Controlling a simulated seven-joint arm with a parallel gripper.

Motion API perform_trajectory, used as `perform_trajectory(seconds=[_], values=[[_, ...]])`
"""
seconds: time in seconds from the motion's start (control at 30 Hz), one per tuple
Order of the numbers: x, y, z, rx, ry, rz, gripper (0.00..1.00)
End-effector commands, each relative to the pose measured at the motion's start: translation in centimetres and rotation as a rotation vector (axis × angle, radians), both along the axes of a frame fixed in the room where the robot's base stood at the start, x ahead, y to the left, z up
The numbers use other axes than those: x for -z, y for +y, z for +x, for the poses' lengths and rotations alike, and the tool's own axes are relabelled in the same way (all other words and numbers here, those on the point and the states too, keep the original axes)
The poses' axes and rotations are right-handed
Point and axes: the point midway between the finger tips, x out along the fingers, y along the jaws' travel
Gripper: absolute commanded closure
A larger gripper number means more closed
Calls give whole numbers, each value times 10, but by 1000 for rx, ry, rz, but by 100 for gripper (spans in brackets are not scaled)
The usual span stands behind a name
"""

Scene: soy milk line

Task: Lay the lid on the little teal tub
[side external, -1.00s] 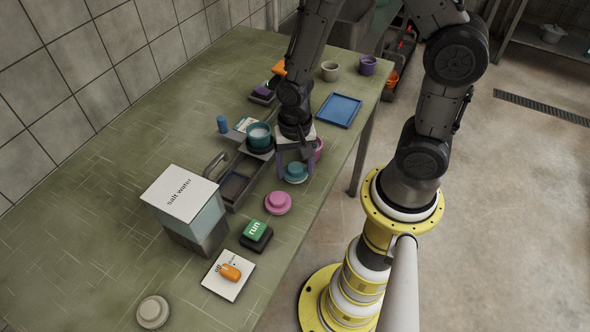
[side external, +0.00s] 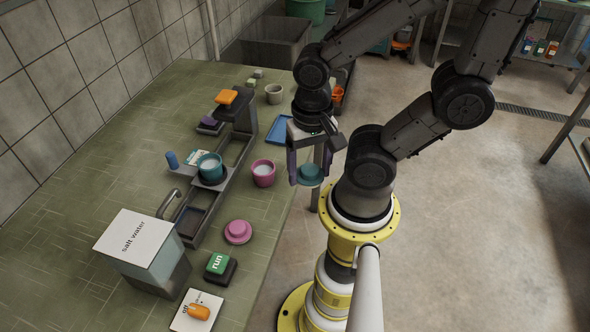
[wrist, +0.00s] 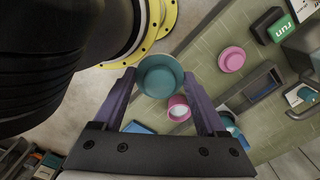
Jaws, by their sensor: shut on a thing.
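The teal lid (side external: 311,174) is between the purple fingers of my gripper (side external: 308,178), held in the air beyond the table's right edge. In the wrist view the lid (wrist: 160,76) fills the gap between the fingertips (wrist: 160,80). The little teal tub (side external: 209,167) stands upright and uncovered on the grey line, with white contents. It is left of my gripper and apart from it. In the wrist view the tub (wrist: 227,121) is partly hidden behind the right finger.
A pink tub (side external: 263,173) with white contents stands between the line and my gripper. A pink lid (side external: 238,232), the green run button (side external: 217,263) and the salt water tank (side external: 142,252) are nearer. The blue tray (side external: 277,130) is partly hidden behind my arm.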

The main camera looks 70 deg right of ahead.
Motion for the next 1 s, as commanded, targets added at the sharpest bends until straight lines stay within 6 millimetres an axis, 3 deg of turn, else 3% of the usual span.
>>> perform_trajectory(seconds=[0.13,0.27,0.5,0.63,0.8,1.0], values=[[-4,0,-2,-13,-3,1,78],[-17,1,17,-28,-3,1,78],[-52,0,100,-47,0,3,78],[-60,-4,147,-48,0,2,78],[-58,-12,203,-39,0,4,78],[-41,-23,245,-19,-2,4,78]])
